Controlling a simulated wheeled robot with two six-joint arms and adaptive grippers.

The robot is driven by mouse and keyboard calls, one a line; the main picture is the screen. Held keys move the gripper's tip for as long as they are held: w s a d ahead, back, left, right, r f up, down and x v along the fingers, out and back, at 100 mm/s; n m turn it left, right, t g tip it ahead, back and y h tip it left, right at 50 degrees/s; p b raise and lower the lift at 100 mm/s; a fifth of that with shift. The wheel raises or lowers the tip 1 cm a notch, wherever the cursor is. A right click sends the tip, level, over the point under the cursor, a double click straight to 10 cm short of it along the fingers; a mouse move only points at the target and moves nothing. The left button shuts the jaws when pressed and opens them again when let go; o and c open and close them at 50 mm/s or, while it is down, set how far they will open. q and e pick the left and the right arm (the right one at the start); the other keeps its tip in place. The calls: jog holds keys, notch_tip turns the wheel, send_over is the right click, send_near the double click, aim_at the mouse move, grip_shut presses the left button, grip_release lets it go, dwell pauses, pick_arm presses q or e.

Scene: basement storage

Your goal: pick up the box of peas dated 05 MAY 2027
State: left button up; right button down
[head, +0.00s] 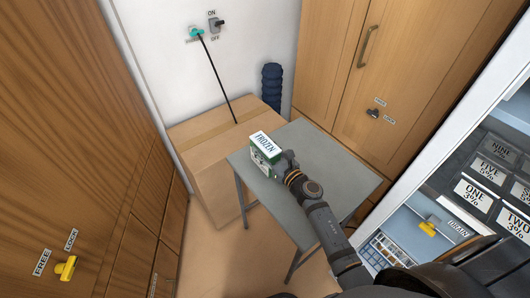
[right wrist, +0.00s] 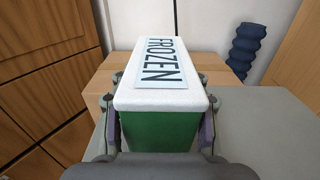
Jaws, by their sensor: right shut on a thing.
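A green box with a white top (head: 266,143) is above or on the left part of a grey table. Its top label reads FROZEN. My right gripper (head: 280,160) is shut on this box, with a finger on each side. In the right wrist view the box (right wrist: 158,128) sits upright between the fingers, and its green near face is plain. No date shows on the faces in view, and I cannot tell whether the box touches the table. My left gripper is not in view.
The grey table (head: 340,178) is otherwise bare. A cardboard box (head: 205,138) stands behind it, with a dark blue ribbed object (head: 271,85) beyond. Wooden cabinets (head: 375,50) flank the space. An open white unit at right holds dark boxes marked ONE (head: 474,193) and TWO.

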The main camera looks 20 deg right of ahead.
aim_at(265, 145)
jog(key=r+p, duration=0.2)
jog(key=r, duration=0.1)
jog(key=r+p, duration=0.1)
jog(key=shift+s+a+r, duration=0.1)
jog(key=shift+s+r, duration=0.25)
jog(key=s+a+r+p, duration=0.3)
jog(key=s+r, duration=0.5)
jog(key=s, duration=0.4)
jog(key=shift+s+a+r, duration=0.2)
jog(key=shift+s+a, duration=0.15)
jog(key=shift+a, duration=0.1)
